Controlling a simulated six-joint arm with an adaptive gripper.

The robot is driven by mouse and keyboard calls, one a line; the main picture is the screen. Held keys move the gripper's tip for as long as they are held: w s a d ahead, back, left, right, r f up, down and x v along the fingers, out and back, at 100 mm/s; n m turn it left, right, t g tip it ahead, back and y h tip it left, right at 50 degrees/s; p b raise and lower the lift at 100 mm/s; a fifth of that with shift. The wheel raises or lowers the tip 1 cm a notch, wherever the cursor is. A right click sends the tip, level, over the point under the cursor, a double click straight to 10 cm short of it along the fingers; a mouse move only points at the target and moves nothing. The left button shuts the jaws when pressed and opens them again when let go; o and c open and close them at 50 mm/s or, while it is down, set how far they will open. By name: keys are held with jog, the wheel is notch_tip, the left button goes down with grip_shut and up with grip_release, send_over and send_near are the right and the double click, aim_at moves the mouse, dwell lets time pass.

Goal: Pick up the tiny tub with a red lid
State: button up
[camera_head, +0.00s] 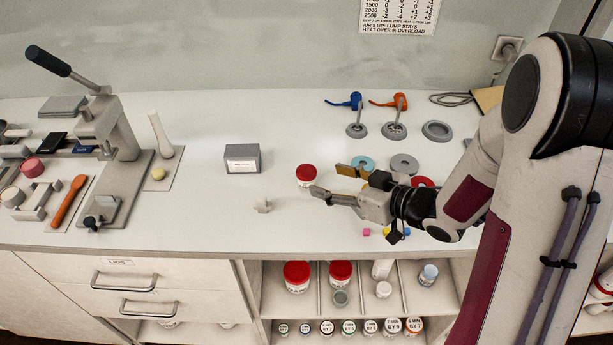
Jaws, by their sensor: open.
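A small white tub with a red lid (307,174) stands upright on the white counter, near the middle of the view. My gripper (327,180) comes in from the right with its fingers pointing left. It is open and empty, and the tub is just off its fingertips. The near fingertip appears very close to the tub's lower edge; I cannot tell whether they touch. Two larger tubs with red lids, a left one (296,275) and a right one (340,272), stand on the shelf below the counter.
A grey box (242,158) and a small pale piece (263,206) are left of the tub. Flat discs, one teal (362,163) and one grey (404,163), lie behind my gripper. A lever press (106,128) stands far left. The counter's front left of my gripper is clear.

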aim_at(313, 175)
jog(key=shift+w+a+f, duration=0.25)
jog(key=shift+w+a, duration=0.1)
jog(key=shift+a, duration=0.05)
jog(key=shift+x, duration=2.6)
jog(key=shift+c, duration=0.3)
jog(key=c, duration=1.1)
